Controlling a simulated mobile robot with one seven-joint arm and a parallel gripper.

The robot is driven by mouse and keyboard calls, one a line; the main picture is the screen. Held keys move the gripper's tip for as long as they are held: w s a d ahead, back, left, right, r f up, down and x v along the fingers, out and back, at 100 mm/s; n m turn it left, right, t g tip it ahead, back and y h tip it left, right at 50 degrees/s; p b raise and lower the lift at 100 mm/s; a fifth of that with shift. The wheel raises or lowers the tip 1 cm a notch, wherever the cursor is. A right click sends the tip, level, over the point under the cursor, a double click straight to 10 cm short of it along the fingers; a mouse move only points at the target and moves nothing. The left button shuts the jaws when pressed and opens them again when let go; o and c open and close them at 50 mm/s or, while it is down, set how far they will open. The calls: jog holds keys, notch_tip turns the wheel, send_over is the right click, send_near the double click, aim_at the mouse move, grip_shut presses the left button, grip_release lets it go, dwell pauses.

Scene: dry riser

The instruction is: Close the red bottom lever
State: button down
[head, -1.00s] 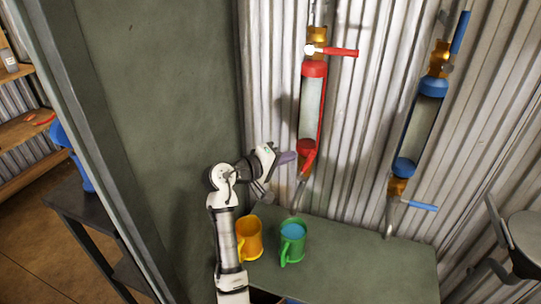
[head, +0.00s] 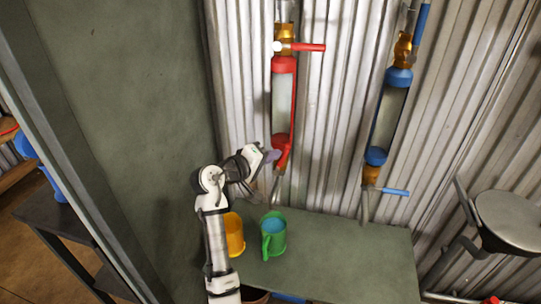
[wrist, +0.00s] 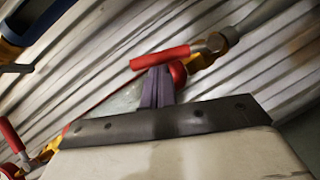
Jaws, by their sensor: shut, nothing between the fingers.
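The red bottom lever (head: 284,158) is at the lower end of the red-capped clear cylinder (head: 283,97) on the corrugated wall. In the head view it slants down along the outlet pipe. My gripper (head: 272,155) is at its left side, its purple fingers shut and empty. In the wrist view the red lever handle (wrist: 160,57) lies across the picture just beyond the fingertips (wrist: 157,72). I cannot tell whether they touch. The red top lever (head: 308,47) points right, roughly level.
A green mug (head: 274,246) with blue contents and a yellow mug (head: 234,236) stand on the green bench (head: 345,262). A blue-capped cylinder (head: 388,118) with blue levers hangs at right. A stool (head: 515,218) stands right of the bench. A green panel (head: 125,90) borders the left.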

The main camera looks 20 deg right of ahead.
jog(key=shift+s+d, duration=0.1)
jog(key=shift+s+d+r+m+y+p, duration=0.1)
jog(key=shift+s+d+m+y+p, duration=0.4)
jog(key=shift+d+m+y+p, duration=0.4)
jog(key=s+d+f+m+t+y+p, duration=0.2)
jog(key=s+d+f+m+y, duration=0.1)
jog(key=d+f+m+y, duration=0.1)
jog(key=shift+d+f+m+y, duration=0.15)
jog(key=shift+f+m+y, duration=0.15)
jog(key=shift+m+y, duration=0.5)
jog(key=shift+s+f, duration=0.1)
